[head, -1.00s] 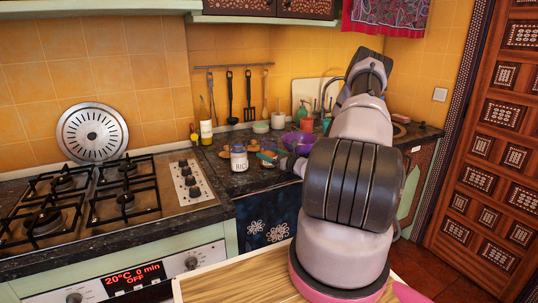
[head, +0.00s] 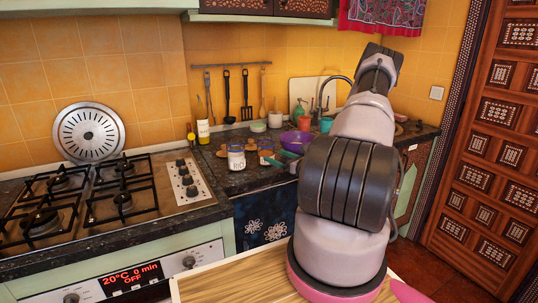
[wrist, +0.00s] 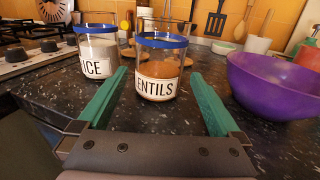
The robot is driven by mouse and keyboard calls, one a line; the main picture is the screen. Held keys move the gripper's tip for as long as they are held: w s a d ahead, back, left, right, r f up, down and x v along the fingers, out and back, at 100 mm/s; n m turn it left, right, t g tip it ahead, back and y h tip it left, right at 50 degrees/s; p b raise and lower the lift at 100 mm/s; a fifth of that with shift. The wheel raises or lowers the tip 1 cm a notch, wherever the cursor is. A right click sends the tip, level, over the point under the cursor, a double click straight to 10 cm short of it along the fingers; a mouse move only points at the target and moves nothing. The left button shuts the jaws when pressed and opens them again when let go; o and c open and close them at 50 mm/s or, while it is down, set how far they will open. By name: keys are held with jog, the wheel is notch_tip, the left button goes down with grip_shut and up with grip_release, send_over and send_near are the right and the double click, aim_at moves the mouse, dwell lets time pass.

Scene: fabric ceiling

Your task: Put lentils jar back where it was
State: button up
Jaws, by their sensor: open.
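The lentils jar (wrist: 158,70) is clear glass with a blue band, a white "LENTILS" label and orange-brown contents. It stands upright on the dark counter in the wrist view, and small in the head view (head: 266,148). My gripper (wrist: 158,78) is open, with one green finger to the left and one to the right of the jar's lower front. The jar appears just ahead of the fingertips; I see no finger touching it. In the head view the green fingers (head: 282,161) point left toward the jar from its right side.
A rice jar (wrist: 98,58) stands close on the left of the lentils jar, with the stove beyond it. A purple bowl (wrist: 275,84) is close on the right. Wooden-lidded items and hanging utensils (head: 246,95) are behind. The counter in front is bare.

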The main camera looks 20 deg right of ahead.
jog(key=v, duration=0.5)
jog(key=s+a+r+n+g+y, duration=0.2)
jog(key=s+a+r+n+g, duration=0.15)
jog(key=a+r+n, duration=0.3)
jog(key=s+a+r+n+g+y, duration=0.1)
jog(key=s+a+r+n+g, duration=0.1)
jog(key=a+r+n+g, duration=0.45)
jog(key=s+a+r+n+g+y, duration=0.25)
jog(key=a+r+n, duration=0.25)
jog(key=a+r, duration=0.3)
jog(key=s+a+r+n+t+h, duration=0.1)
jog(key=s+r+n+t+h, duration=0.1)
jog(key=s+r+n+h, duration=0.7)
jog(key=s+r, duration=0.7)
jog(key=s, duration=0.2)
jog(key=shift+s+a+r+n+t+h, duration=0.15)
jog(key=shift+n+t+h, duration=0.2)
jog(key=shift+n, duration=0.05)
